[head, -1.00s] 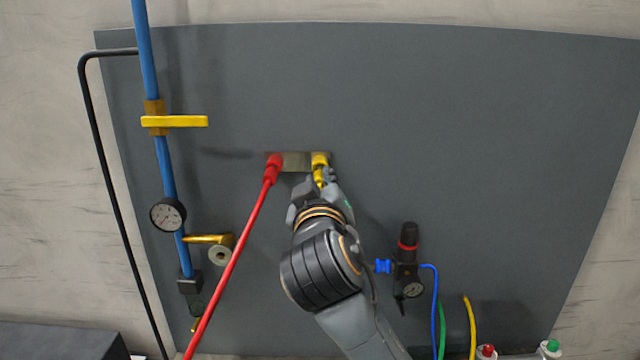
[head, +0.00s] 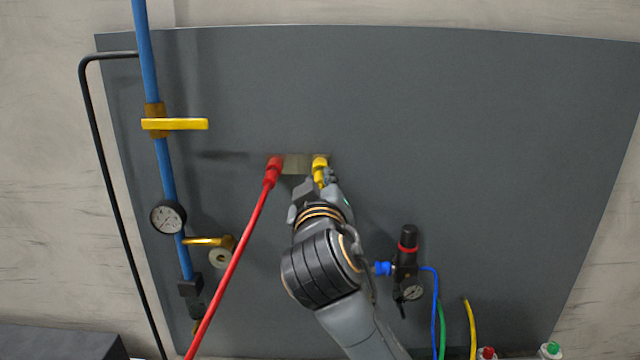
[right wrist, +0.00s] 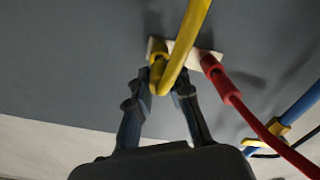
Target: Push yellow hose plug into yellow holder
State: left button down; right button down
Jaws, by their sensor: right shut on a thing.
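My right gripper (head: 320,184) is shut on the yellow hose plug (head: 319,178), just below the yellow holder (head: 320,161) on the grey panel. The plug and holder look lined up and meet or nearly meet; the fingers hide how far in the plug is. In the right wrist view the two fingers (right wrist: 164,88) close around the yellow plug, and the yellow hose (right wrist: 188,35) runs up out of the picture. The yellow holder (right wrist: 157,68) is partly behind it, on a pale bracket (right wrist: 188,52). My left gripper is not in view.
A red plug and hose (head: 245,225) hang from the bracket's left end. A blue pipe (head: 148,60) with yellow handle (head: 180,124) and gauge (head: 168,216) stands left. A black regulator (head: 407,262) is at lower right. The panel above and right is clear.

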jog(key=shift+w, duration=0.2)
dwell(0.6)
jog(key=c, duration=1)
grip_release()
jog(key=shift+o, duration=0.2)
